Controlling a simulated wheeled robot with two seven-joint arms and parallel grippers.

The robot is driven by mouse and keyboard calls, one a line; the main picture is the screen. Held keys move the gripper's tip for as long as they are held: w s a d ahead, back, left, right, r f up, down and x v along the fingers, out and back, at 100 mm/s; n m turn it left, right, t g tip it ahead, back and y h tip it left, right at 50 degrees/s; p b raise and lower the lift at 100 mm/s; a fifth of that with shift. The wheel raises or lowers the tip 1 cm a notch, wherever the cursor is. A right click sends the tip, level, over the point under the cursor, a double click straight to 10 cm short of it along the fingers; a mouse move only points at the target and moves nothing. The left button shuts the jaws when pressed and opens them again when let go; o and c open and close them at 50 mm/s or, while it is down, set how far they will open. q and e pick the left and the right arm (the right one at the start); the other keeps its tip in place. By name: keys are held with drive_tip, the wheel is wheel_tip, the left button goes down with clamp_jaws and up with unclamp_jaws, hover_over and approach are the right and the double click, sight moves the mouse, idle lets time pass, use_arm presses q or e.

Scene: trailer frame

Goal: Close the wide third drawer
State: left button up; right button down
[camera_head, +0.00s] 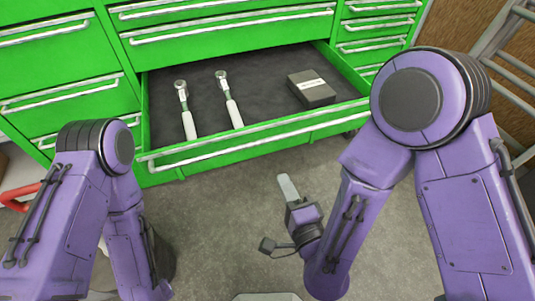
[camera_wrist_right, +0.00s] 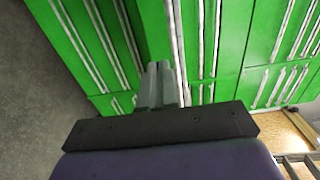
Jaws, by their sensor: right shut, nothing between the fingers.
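The wide drawer (camera_head: 260,133) stands pulled out from the green cabinet in the head view. Two ratchet-like tools with white handles and a dark box (camera_head: 312,88) lie inside it. My right gripper (camera_head: 288,187) is shut and empty. It is in front of the drawer's front panel and handle, apart from them in the head view. In the right wrist view the closed fingers (camera_wrist_right: 158,85) point toward the green fronts and silver handles. My left arm is at the left of the head view, but its gripper is not visible.
Closed drawers with silver handles surround the open one, such as the narrow left drawer (camera_head: 65,95). A grey ladder-like frame (camera_head: 508,50) stands at the right. Grey floor (camera_head: 225,215) is free between my arms.

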sight(263, 137)
drive_tip(key=b+x, duration=0.3)
drive_tip(key=x, duration=0.9)
drive_tip(key=shift+w, duration=0.3)
